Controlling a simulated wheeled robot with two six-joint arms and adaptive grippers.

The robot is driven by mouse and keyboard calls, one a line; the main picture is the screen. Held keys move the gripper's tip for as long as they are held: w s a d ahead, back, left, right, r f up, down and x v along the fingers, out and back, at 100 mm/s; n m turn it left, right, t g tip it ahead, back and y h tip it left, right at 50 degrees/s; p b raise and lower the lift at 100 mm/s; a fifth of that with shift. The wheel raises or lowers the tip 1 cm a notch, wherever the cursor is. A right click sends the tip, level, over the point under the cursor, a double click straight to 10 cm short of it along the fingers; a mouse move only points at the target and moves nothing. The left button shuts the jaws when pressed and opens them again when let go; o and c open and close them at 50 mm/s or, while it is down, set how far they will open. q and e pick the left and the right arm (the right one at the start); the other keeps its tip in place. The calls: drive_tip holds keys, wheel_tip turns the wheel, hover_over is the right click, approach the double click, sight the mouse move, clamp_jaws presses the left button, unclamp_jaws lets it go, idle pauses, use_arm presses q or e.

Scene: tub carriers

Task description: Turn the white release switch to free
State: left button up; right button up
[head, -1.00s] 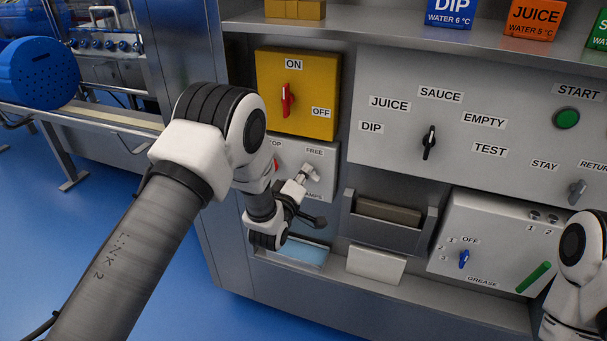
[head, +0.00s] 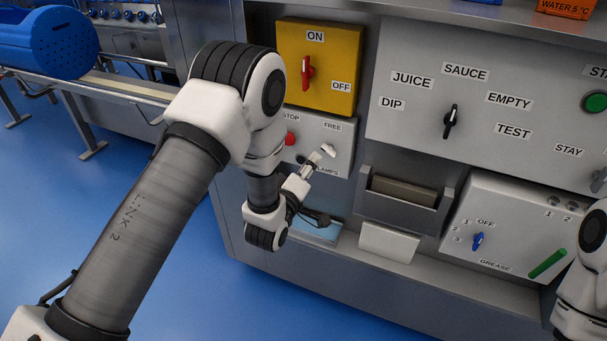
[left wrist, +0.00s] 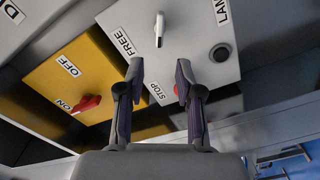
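The white release switch (head: 328,151) is on the grey panel (head: 343,135), between the FREE label and the LAMPS label. It also shows in the left wrist view (left wrist: 160,29), straight ahead of my fingertips and apart from them. I cannot tell its exact setting. My left gripper (head: 307,172) is just below and left of the switch in the head view. My right gripper is out of view; only part of that arm shows.
A red stop button (left wrist: 177,90) is on the same panel, close to one finger, with a dark round knob (left wrist: 220,53) opposite. The yellow box (head: 325,75) with a red handle is above. A shelf with a blue pad (head: 318,232) lies below.

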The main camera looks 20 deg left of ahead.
use_arm(q)
drive_tip(key=s, duration=0.4)
drive_tip(key=shift+s+a, duration=0.1)
drive_tip(key=shift+s, duration=0.2)
drive_tip(key=s+f+m+g+p, duration=0.3)
drive_tip(key=s+f+g, duration=0.2)
drive_tip(key=s, duration=0.6)
drive_tip(key=s+a+f+m+g+p, duration=0.1)
drive_tip(key=s+f+m+g+p, duration=0.3)
drive_tip(key=s+g, duration=0.3)
drive_tip(key=s+a+f+m+g+p, duration=0.1)
drive_tip(key=s+f+m+g+p, duration=0.2)
drive_tip(key=s, duration=1.2)
wheel_tip(320, 180, down, 4)
drive_tip(key=m+g, duration=0.1)
drive_tip(key=g, duration=0.2)
drive_tip(key=shift+s+a+r+p, duration=0.15)
drive_tip(key=shift+s+p, duration=0.15)
drive_tip(key=shift+s, duration=0.1)
drive_tip(key=shift+w+y, duration=0.1)
drive_tip(key=shift+y, duration=0.2)
